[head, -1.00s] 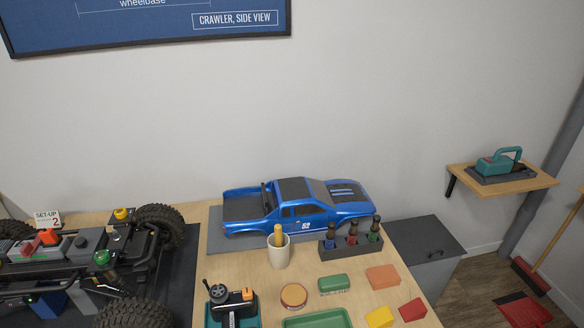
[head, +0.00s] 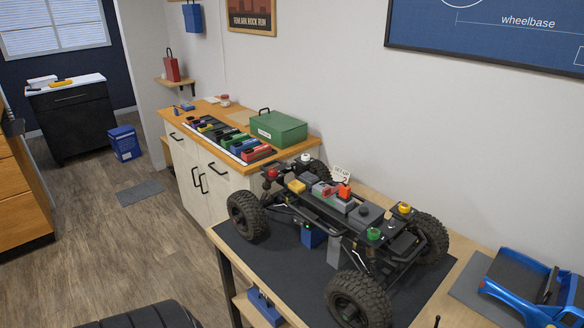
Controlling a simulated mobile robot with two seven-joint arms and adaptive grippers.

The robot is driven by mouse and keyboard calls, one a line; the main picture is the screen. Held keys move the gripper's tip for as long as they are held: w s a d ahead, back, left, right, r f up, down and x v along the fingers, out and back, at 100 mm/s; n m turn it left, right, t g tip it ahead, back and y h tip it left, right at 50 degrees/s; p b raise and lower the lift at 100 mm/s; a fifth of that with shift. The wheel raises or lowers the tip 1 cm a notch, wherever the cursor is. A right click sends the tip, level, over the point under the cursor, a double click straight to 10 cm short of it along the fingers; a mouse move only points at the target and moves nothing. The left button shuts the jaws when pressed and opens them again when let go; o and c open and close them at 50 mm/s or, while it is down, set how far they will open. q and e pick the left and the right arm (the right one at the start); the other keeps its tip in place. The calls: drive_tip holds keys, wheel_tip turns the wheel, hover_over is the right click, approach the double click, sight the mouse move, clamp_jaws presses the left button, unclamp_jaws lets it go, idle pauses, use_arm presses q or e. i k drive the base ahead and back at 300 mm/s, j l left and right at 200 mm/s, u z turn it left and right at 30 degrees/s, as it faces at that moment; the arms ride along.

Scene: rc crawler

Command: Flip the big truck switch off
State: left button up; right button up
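The big truck (head: 335,215) is a bare black crawler chassis with large knobby tyres, standing on a dark mat (head: 270,258) on the workbench in the head view. Neither of my grippers is in view.
A wooden-topped cabinet (head: 215,165) behind the truck holds a green box (head: 278,128) and a row of coloured packs. The blue truck body (head: 540,285) lies at the right edge. A white card stands behind the chassis. Open floor (head: 110,240) lies to the left.

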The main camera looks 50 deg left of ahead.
sight(297, 220)
drive_tip(key=u, duration=1.35)
